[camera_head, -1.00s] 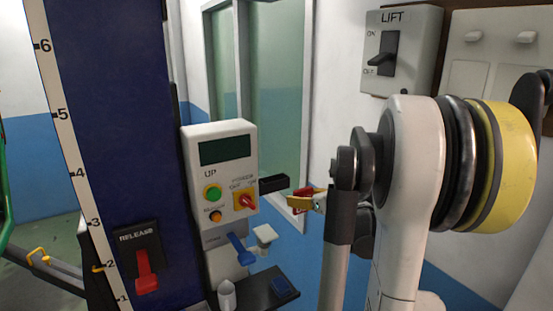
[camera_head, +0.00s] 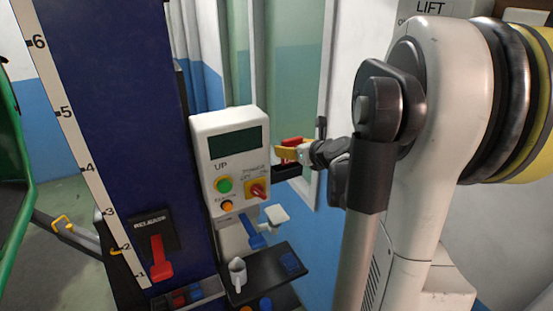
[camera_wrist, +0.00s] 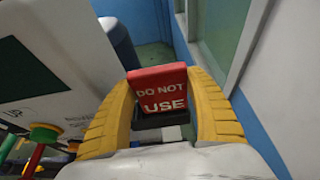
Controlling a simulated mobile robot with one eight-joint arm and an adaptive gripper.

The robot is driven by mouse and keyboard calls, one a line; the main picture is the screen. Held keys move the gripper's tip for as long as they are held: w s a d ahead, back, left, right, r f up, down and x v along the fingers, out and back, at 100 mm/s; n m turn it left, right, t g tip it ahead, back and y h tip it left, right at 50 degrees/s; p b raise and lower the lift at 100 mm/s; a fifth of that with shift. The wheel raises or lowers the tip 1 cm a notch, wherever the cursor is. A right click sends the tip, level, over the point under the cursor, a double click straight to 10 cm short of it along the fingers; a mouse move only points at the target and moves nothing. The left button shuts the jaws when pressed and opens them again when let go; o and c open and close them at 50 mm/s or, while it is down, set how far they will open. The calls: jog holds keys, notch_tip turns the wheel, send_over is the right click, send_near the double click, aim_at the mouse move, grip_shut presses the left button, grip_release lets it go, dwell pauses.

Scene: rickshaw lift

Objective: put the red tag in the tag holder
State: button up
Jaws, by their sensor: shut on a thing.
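The red tag (camera_wrist: 160,88) reads "DO NOT USE" and sits between the yellow fingers of my gripper (camera_wrist: 165,115) in the wrist view. In the head view, my gripper (camera_head: 287,152) is shut on the red tag (camera_head: 292,142), beside the control box. A black bracket, which looks like the tag holder (camera_head: 288,171), sticks out from the right side of the box. The tag appears just above it; I cannot tell whether they touch. In the wrist view a dark shape shows below the tag, partly hidden by my fingers.
The control box (camera_head: 232,122) has a green button, an orange button and a red power switch. A blue lever (camera_head: 252,232) and a black shelf (camera_head: 262,276) are below. A red release lever (camera_head: 159,257) is at left. A window and wall stand behind.

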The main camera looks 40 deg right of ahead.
aim_at(290, 161)
jog(key=shift+w+a+f, duration=0.35)
jog(key=shift+w+f, duration=0.2)
jog(key=shift+w, duration=0.25)
notch_tip(290, 161, down, 4)
jog(key=shift+w+f, duration=0.1)
jog(key=shift+b, duration=0.3)
jog(key=o, duration=0.8)
jog(key=shift+f, duration=0.1)
jog(key=shift+o, duration=0.3)
